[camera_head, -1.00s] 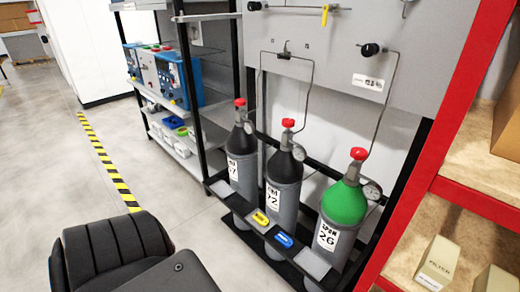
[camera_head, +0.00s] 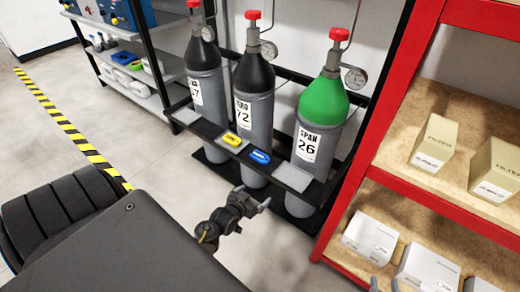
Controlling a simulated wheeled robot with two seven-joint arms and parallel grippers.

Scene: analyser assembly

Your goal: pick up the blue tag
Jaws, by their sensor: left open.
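The blue tag (camera_head: 260,157) lies on the dark shelf strip in front of the gas cylinders, between the yellow tag (camera_head: 232,139) and a bare grey plate (camera_head: 293,177). My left gripper (camera_head: 254,199) is open and empty. In the picture it is just below the blue tag, apart from it, in front of the cylinder rack. Two small grey tips at the bottom edge, over the red shelving, look like my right gripper (camera_head: 384,285); most of it is cut off.
Two grey-black cylinders (camera_head: 254,88) and a green-topped one (camera_head: 321,105) stand behind the strip. Red shelving (camera_head: 445,217) with boxes closes off the right. Open floor (camera_head: 135,120) lies to the left, with a yellow-black line.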

